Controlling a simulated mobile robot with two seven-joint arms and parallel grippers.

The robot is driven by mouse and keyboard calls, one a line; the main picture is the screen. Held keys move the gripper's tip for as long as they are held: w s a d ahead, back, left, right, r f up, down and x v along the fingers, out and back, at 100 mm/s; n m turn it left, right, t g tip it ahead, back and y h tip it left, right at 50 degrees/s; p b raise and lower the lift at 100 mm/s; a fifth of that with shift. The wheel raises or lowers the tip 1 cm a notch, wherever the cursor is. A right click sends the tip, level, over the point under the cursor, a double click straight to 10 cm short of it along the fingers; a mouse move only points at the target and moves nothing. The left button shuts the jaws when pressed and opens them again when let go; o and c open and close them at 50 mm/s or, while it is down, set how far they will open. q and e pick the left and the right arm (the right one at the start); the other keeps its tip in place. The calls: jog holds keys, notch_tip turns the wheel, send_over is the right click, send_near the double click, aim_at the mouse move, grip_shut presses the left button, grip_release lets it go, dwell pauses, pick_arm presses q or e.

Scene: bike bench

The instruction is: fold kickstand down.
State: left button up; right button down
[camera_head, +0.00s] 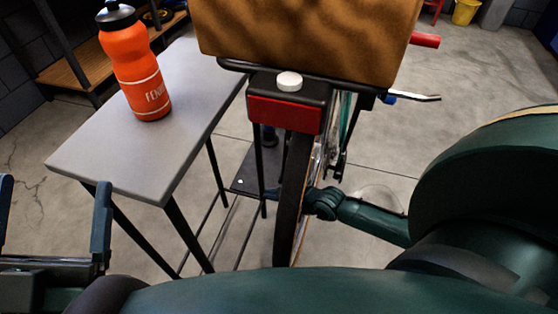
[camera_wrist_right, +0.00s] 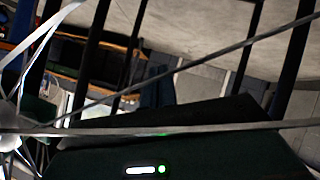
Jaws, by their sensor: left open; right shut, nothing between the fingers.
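The bicycle's rear wheel (camera_head: 290,200) stands upright in the head view, seen from behind. I cannot make out the kickstand for certain in either view. My right arm reaches in from the right, low at the wheel. In the right wrist view, spokes (camera_wrist_right: 210,128) cross close in front of the camera, with the hub at the left edge. My left gripper (camera_head: 55,225) is open and empty at the lower left, apart from the bike.
A grey-topped table (camera_head: 130,160) stands left of the wheel with an orange bottle (camera_head: 140,75) on it. A brown box (camera_head: 300,40) sits on the rear rack above a red rear light (camera_head: 283,115). Open floor lies to the right.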

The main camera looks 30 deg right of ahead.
notch_tip(320, 180, up, 11)
jog(key=s+d+m+g+y+p, duration=0.1)
jog(key=m+g+y+p, duration=0.1)
jog(key=shift+s+d+m+g+y+p, duration=0.2)
jog(key=shift+m+g+y+p, duration=0.1)
jog(key=shift+m+g+p, duration=0.1)
jog(key=shift+s, duration=0.1)
dwell(0.3)
